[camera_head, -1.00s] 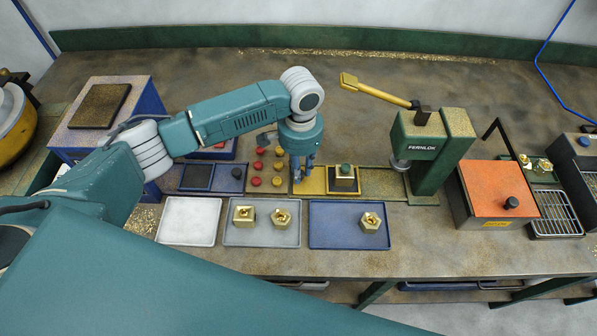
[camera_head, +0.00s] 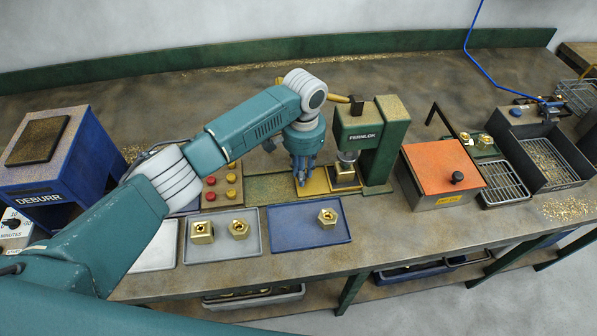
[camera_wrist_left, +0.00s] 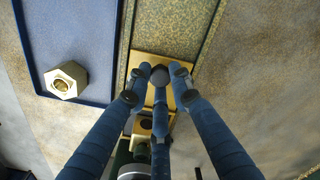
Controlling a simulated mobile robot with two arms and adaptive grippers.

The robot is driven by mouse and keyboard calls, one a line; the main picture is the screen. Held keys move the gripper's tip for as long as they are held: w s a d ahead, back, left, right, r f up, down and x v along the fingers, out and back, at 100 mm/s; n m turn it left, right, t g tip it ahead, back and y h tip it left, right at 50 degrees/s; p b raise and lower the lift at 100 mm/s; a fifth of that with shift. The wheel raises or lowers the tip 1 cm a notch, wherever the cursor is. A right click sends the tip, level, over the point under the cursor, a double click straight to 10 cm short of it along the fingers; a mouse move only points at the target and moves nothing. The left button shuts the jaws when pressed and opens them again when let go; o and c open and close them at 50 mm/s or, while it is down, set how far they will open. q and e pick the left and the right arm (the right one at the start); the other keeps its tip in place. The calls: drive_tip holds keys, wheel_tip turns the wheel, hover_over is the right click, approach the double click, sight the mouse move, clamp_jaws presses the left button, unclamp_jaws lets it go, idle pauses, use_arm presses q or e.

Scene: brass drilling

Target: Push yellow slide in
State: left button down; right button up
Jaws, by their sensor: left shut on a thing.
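The yellow slide (camera_head: 315,186) lies in the green rail at the foot of the drill press (camera_head: 368,140). Its bare plate also shows in the left wrist view (camera_wrist_left: 147,63). A brass block (camera_head: 344,172) sits on the slide's right end, under the press head. My left gripper (camera_head: 302,178) points down at the slide's left end. In the left wrist view its fingers are closed around a dark knob (camera_wrist_left: 160,74) on the slide. In the head view the gripper hides the knob. My right gripper is not in view.
A blue tray (camera_head: 290,238) with one brass part and a grey tray (camera_head: 220,252) with two lie in front of the rail. Red and yellow buttons (camera_head: 222,186) are left of my gripper. An orange-lidded box (camera_head: 440,175) stands right of the press.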

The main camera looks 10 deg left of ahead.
use_arm(q)
drive_tip(key=c, duration=1.7)
unclamp_jaws()
drive_tip(key=shift+w+d+r, duration=0.1)
drive_tip(key=shift+w+d, duration=0.05)
drive_tip(key=shift+d, duration=0.05)
drive_tip(key=shift+o, duration=0.8)
drive_tip(key=shift+d, duration=0.1)
drive_tip(key=shift+r, duration=0.25)
wheel_tip(320, 180, up, 12)
drive_tip(key=shift+f, duration=0.25)
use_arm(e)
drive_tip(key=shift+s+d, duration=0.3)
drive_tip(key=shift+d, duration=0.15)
